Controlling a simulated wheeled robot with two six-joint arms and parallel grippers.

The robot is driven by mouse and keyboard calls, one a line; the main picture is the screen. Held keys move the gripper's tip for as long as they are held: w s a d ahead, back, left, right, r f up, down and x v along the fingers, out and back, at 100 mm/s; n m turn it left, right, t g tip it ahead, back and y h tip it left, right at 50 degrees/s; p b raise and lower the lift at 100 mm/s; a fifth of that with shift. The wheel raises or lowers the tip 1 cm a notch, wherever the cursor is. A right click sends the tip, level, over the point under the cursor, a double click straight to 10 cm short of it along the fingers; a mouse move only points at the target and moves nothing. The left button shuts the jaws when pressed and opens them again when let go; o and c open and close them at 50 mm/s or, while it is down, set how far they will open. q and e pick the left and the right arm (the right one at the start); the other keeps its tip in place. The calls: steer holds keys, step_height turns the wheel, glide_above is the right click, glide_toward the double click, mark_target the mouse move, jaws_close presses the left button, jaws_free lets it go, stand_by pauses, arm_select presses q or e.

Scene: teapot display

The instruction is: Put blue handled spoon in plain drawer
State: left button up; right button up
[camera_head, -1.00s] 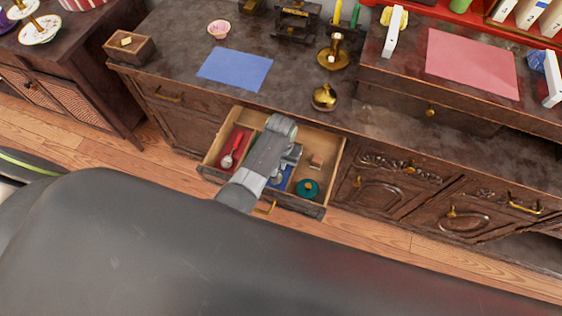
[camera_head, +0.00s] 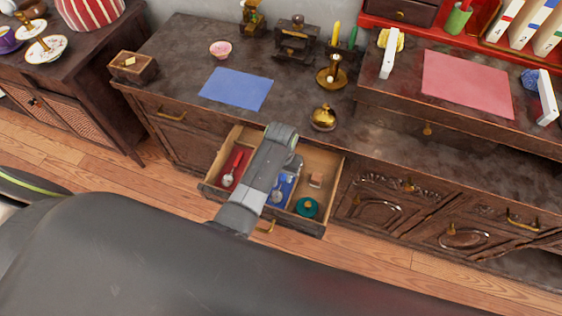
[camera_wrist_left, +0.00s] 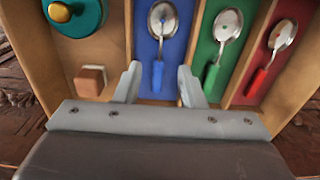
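The blue handled spoon (camera_wrist_left: 160,45) lies in a blue-lined compartment of the open drawer (camera_head: 335,173), its bowl away from me in the left wrist view. It also shows beside my arm in the head view (camera_head: 276,195). My left gripper (camera_wrist_left: 160,84) is open, with its two fingers on either side of the blue handle and a gap to each. Whether the fingers are at the handle's height or above it is hard to tell. In the head view my left arm covers part of the drawer. My right gripper is not in view.
A green-handled spoon (camera_wrist_left: 228,30) and a red-handled spoon (camera_wrist_left: 281,38) lie in neighbouring lined compartments. A bare wooden compartment holds a teal round thing (camera_wrist_left: 78,14) and a small block (camera_wrist_left: 91,80). Thin wooden dividers stand close to the fingers. The countertop (camera_head: 180,50) is above.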

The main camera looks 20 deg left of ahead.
mark_target(281, 184)
arm_select(q)
step_height(281, 184, up, 7)
steer(key=shift+f+p, duration=0.15)
steer(key=shift+p, duration=0.2)
stand_by(0.3)
